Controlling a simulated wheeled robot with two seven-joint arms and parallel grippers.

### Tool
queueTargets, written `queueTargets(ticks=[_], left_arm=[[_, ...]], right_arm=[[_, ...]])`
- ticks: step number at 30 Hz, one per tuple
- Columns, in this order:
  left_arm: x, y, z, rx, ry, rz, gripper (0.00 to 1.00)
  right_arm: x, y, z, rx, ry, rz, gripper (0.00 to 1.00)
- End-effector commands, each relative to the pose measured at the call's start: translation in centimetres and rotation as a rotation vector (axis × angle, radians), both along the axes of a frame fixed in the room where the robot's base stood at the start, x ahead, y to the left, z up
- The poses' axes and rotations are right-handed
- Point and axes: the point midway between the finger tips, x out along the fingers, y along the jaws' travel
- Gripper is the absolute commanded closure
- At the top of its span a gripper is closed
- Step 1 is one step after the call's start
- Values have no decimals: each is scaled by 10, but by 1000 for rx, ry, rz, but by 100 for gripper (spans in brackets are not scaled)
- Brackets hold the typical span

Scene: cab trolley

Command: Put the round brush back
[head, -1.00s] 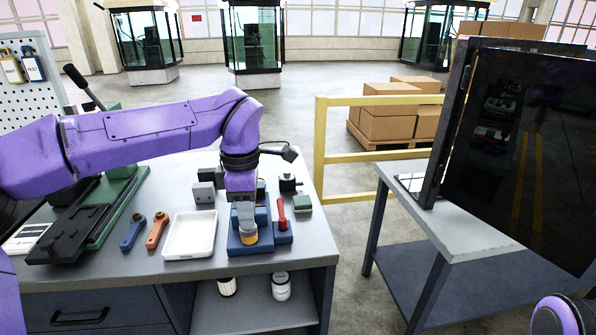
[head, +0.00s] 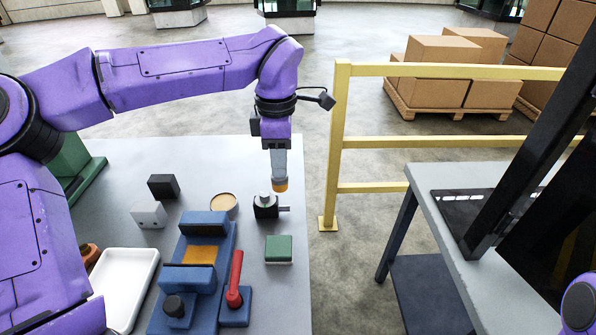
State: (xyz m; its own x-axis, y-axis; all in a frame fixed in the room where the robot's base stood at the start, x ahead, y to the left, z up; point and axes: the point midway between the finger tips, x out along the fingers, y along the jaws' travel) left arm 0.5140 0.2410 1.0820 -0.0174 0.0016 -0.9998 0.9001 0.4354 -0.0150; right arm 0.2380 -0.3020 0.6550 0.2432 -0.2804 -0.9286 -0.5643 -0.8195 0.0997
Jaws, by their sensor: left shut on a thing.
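My left gripper (head: 279,168) points straight down, shut on a small round piece with an orange lower end, which I take to be the round brush (head: 280,186). The fingers hide most of it. It is in front of the view of a small black block with a pale knob (head: 265,203); I cannot tell whether they touch. A blue vise-like fixture (head: 205,230) with an orange-yellow patch in its middle stands nearer, at lower left of the gripper. My right gripper is out of view.
On the workbench (head: 130,160) are a round tan-topped tin (head: 223,204), a green block (head: 278,249), a red-handled blue piece (head: 235,280), a white tray (head: 125,285), and black and grey blocks. A yellow railing (head: 338,150) stands beyond the bench's right edge.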

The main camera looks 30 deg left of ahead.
Motion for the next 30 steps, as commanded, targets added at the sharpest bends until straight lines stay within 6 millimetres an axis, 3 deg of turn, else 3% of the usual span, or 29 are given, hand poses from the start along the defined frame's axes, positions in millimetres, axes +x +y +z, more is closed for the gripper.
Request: queueTargets(ticks=[4, 8, 12, 16, 24, 30], left_arm=[[13, 9, -4, -1, -5, 1, 100], [48, 23, -20, 0, 1, 2, 100], [92, 39, -42, 2, 12, 2, 100], [114, 48, -76, 2, 17, 0, 100], [138, 59, -111, 1, 16, -2, 100], [136, 58, -139, 0, 14, -1, 100]], right_arm=[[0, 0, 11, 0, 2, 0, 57], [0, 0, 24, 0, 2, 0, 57], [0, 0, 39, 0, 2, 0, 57], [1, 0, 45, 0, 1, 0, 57], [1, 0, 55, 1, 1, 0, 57], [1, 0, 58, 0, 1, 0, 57]])
